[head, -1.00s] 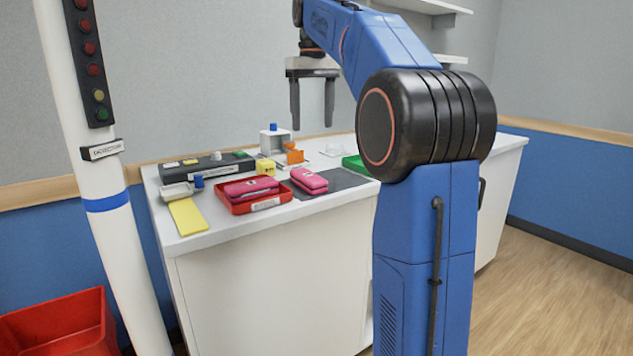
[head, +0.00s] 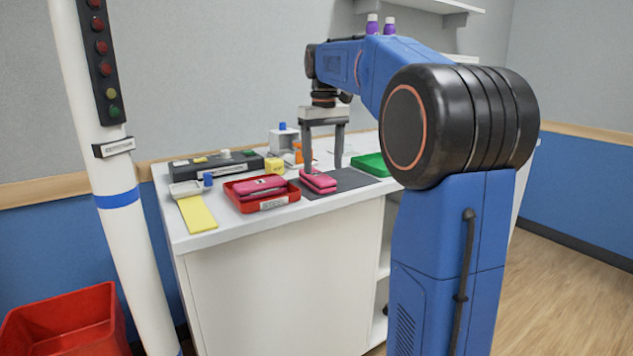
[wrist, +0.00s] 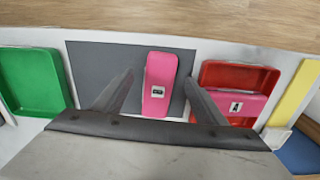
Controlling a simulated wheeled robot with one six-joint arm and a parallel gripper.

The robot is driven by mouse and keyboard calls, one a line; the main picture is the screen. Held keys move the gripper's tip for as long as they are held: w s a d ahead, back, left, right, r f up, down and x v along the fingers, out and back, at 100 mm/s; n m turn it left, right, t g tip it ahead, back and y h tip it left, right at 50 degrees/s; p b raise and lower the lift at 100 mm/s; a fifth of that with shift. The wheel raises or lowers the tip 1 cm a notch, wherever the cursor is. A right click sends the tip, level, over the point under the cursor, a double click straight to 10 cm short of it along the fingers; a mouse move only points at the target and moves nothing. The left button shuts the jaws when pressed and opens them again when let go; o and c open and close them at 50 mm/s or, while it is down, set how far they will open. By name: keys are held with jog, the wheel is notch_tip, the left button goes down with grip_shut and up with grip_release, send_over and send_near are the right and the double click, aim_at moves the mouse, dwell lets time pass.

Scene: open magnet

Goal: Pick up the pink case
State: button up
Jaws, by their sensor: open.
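A pink case (head: 318,181) lies on a dark grey mat (head: 355,181) on the white counter. In the wrist view this pink case (wrist: 158,84), with a small dark-and-white label, shows between my two fingers. My gripper (head: 323,163) is open and above the mat, fingers pointing down, one on each side of the case as seen from the wrist. A second pink case (head: 260,184) lies in a red tray (head: 291,196) to the left. In the wrist view that second case (wrist: 238,104) carries a label with an "A".
A green tray (head: 371,164) is right of the mat. A yellow strip (head: 197,214), a yellow cube (head: 274,166) and a black box with buttons (head: 240,163) stand near the red tray. A white pole (head: 110,185) and a red bin (head: 70,325) are at the left.

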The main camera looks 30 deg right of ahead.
aim_at(324, 178)
jog(key=shift+s+f, duration=0.15)
jog(key=shift+f, duration=1.2)
jog(key=shift+s+f, duration=0.1)
jog(key=shift+f, duration=1.2)
jog(key=c, duration=1.2)
jog(key=shift+r, duration=0.15)
